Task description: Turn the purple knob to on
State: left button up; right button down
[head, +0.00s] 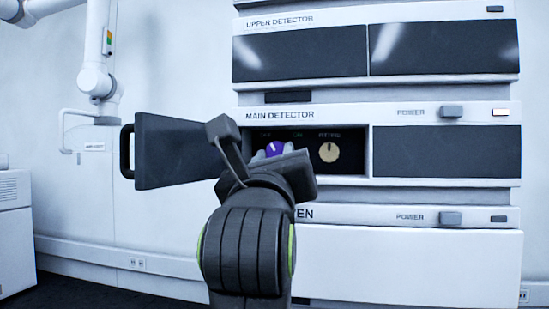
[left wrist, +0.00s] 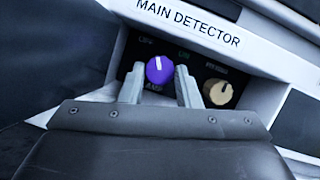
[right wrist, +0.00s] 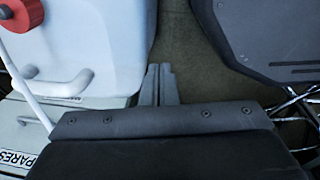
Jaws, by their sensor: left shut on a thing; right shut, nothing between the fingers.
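The purple knob (head: 273,149) sits in the open recess of the main detector (head: 345,114), and its white pointer line points roughly up. In the left wrist view the purple knob (left wrist: 160,70) is between the two grey fingers of my left gripper (left wrist: 160,88), which is shut on it. In the head view my left gripper (head: 272,155) partly hides the knob and the labels around it. My right gripper (right wrist: 158,72) shows only in the right wrist view, shut and empty, with its fingertips together.
A tan knob (head: 329,152) is just right of the purple one. The dark hinged door (head: 178,151) stands open to the left. A grey power button (head: 451,112) is at upper right. Near my right gripper are a white container (right wrist: 90,45) and a "SPARES" box (right wrist: 15,160).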

pick_arm(q)
jog(key=shift+m+h, duration=0.6)
jog(key=shift+m, duration=0.5)
jog(key=o, duration=1)
jog(key=shift+w, duration=0.1)
jog(key=shift+f, duration=0.15)
